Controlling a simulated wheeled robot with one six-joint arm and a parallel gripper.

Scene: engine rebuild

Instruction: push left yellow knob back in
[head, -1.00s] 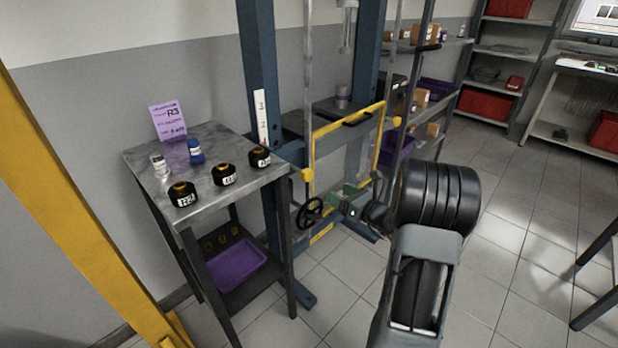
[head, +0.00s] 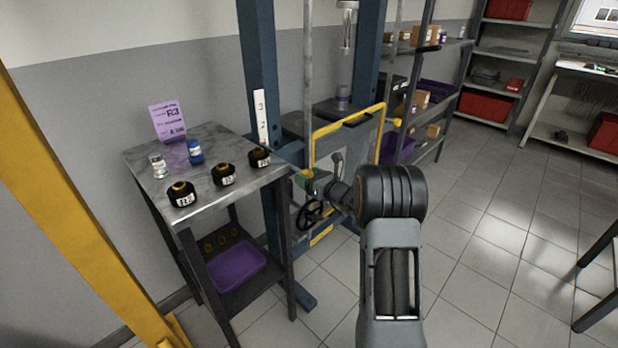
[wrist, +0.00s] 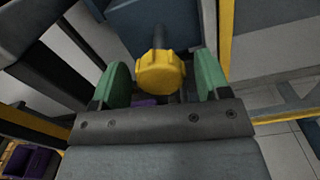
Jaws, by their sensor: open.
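The left yellow knob (wrist: 160,72) shows in the wrist view, on the end of a dark rod. It sits between the two green fingers of my gripper (wrist: 163,80). The fingers are apart, with a visible gap on each side of the knob, so it is not gripped. In the head view my gripper (head: 318,182) is at the lower left corner of the yellow-framed guard (head: 346,122) on the press, and it mostly hides the left knob there. A second yellow knob (head: 397,122) shows at the guard's right side.
A steel side table (head: 215,188) with several black parts and small bottles stands left of the press. A black handwheel (head: 309,215) is just below my gripper. A blue press column (head: 262,80) stands behind.

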